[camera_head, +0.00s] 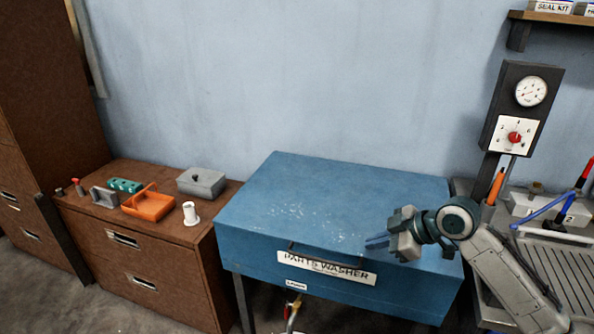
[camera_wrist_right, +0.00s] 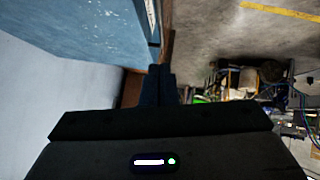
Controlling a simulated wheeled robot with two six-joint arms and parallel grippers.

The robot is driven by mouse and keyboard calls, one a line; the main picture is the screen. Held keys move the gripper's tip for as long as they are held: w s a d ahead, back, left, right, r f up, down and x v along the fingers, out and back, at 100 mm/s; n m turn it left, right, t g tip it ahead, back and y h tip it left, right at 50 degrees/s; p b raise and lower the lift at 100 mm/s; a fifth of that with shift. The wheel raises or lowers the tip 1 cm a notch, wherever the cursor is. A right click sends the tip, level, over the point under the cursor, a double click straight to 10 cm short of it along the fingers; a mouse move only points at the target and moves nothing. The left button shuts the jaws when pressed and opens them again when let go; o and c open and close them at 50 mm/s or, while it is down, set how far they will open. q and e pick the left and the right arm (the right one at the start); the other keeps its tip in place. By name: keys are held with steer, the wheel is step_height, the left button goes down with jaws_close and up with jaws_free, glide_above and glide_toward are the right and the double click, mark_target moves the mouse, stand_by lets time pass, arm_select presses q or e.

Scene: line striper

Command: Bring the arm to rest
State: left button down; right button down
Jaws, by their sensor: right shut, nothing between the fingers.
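My right arm (camera_head: 507,272) comes in from the lower right in the head view. Its gripper (camera_head: 377,242) hangs in front of and above the right part of the blue parts washer (camera_head: 340,195), with its fingers pointing left. The fingers are shut and empty. In the right wrist view the shut fingers (camera_wrist_right: 158,84) show dark at the middle. I cannot tell whether the gripper touches the washer lid. The lid is closed, with a dark handle (camera_head: 325,257) on its front. My left gripper is not in view.
A brown cabinet (camera_head: 150,255) at left carries an orange tray (camera_head: 148,204), a grey box (camera_head: 201,182), a white spool (camera_head: 190,213) and small parts. A gauge panel (camera_head: 520,112) and a ribbed drainer (camera_head: 560,265) stand at right. A shelf (camera_head: 560,17) hangs above. The air over the washer's left is free.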

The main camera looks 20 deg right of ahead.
steer(key=s+a+f+m+g+h, duration=0.1)
steer(key=s+a+f+m+h, duration=0.35)
steer(key=s+f, duration=1)
steer(key=s+a+f+m+g+h, duration=0.1)
steer(key=s+f+m, duration=0.2)
steer(key=s, duration=0.4)
steer(key=s+a+f+m+g+h, duration=0.1)
steer(key=s+f+m+h, duration=0.1)
steer(key=s+f+m, duration=0.3)
steer(key=s+d+f+g, duration=0.1)
steer(key=d+f+g, duration=0.15)
steer(key=f, duration=2.55)
steer(key=s+d+f, duration=0.2)
steer(key=s+f, duration=1.7)
steer(key=shift+f+n, duration=0.25)
steer(key=shift+n, duration=0.1)
steer(key=shift+y, duration=0.25)
